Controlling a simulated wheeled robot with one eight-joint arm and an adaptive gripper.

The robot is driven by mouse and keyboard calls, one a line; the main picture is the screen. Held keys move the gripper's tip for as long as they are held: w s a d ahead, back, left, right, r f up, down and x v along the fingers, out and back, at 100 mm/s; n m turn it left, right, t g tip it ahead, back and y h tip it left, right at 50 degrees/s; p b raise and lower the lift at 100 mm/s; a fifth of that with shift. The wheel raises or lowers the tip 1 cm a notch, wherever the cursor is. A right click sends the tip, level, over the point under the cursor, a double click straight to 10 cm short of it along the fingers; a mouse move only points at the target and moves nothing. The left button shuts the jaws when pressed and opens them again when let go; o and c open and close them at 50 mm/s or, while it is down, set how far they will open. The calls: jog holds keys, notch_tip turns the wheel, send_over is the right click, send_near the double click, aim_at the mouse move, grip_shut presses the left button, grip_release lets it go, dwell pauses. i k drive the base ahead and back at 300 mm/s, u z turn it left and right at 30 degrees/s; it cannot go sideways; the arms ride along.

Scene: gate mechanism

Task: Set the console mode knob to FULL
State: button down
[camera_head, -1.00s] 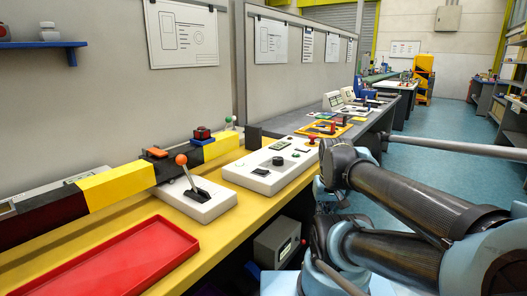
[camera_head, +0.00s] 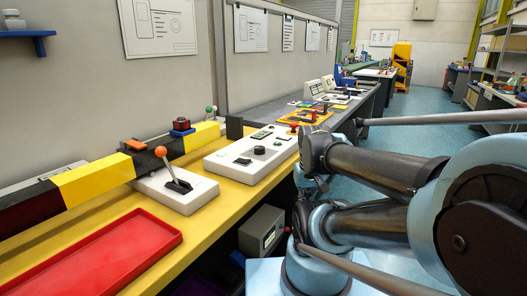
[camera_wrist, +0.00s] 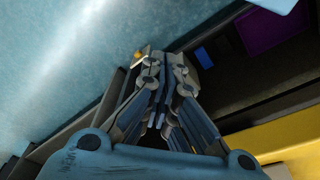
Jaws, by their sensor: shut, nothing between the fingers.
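The white console (camera_head: 226,158) stands on the yellow bench in the head view. A round dark mode knob (camera_head: 259,150) sits on its top, with a small black part (camera_head: 242,161) in front of it. The knob's setting and any FULL label are too small to read. My gripper (camera_wrist: 172,62) shows in the wrist view, shut and empty, pointing down past the bench edge over the floor side. In the head view my arm is to the right of the console, apart from it; the fingertips cannot be made out there.
A white lever box (camera_head: 199,192) with an orange-balled lever (camera_head: 161,151) stands left of the console. A yellow-black barrier beam (camera_head: 92,179) runs behind it. A red tray (camera_head: 117,254) lies at the front left. A grey box (camera_head: 261,232) is under the bench. Blue floor is clear beyond.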

aim_at(259, 150)
jog(key=k, duration=0.5)
jog(key=u, duration=0.8)
jog(key=k, duration=0.9)
jog(key=z, duration=0.8)
jog(key=i, duration=1)
jog(key=u, duration=0.05)
